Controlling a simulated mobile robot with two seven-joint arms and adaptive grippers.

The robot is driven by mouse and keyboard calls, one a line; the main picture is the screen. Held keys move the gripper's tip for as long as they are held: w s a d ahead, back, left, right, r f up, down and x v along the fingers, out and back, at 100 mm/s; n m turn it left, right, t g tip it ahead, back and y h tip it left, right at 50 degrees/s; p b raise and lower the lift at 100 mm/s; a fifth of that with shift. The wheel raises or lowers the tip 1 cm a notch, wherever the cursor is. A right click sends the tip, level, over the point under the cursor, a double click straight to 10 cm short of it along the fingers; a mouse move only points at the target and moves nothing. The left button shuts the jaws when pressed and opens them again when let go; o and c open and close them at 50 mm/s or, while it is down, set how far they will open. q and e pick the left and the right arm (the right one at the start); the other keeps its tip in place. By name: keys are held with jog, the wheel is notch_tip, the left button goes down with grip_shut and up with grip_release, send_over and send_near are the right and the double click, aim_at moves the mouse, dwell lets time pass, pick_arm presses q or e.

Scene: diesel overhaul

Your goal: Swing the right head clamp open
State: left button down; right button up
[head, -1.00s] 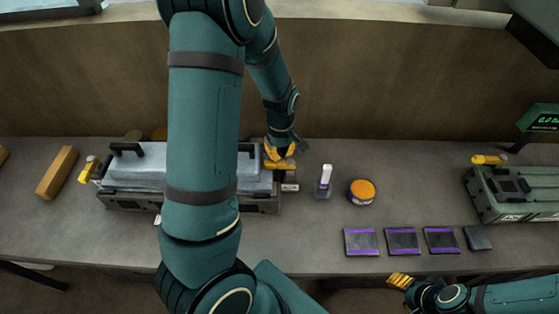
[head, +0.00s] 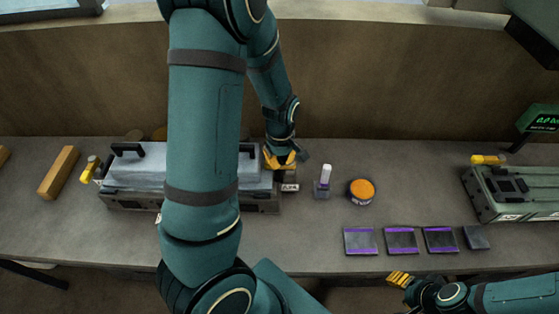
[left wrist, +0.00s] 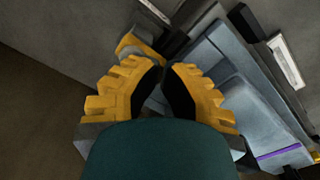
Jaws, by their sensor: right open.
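The grey engine head (head: 135,170) lies on the bench at left, partly hidden behind my left arm. My left gripper (head: 283,164) is at its right end, over the right head clamp. In the left wrist view the yellow-and-grey clamp handle (left wrist: 143,46) shows just beyond the fingertips (left wrist: 164,66). The fingers are close together at the tips with a narrow gap; I cannot tell whether they grip or touch the handle. The left clamp (head: 89,169) has a yellow handle. My right gripper (head: 399,280) is open and empty, off the bench's front edge.
Right of the engine stand a small white-topped bottle (head: 325,181) and an orange-lidded jar (head: 361,191). Several dark purple-edged plates (head: 402,241) lie near the front edge. A green case (head: 512,193) stands at right, a wooden block (head: 58,172) at far left.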

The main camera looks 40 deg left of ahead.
pick_arm(q)
jog(key=shift+s+d, duration=0.2)
jog(key=shift+s, duration=0.05)
dwell(0.4)
jog(key=shift+s+d+p, duration=0.15)
jog(key=shift+d+p, duration=0.15)
jog(key=shift+d, duration=0.15)
jog(key=shift+d, duration=0.5)
jog(key=shift+d+p, duration=0.15)
jog(key=shift+p, duration=0.2)
jog(key=shift+d, duration=0.3)
jog(key=shift+a, duration=0.15)
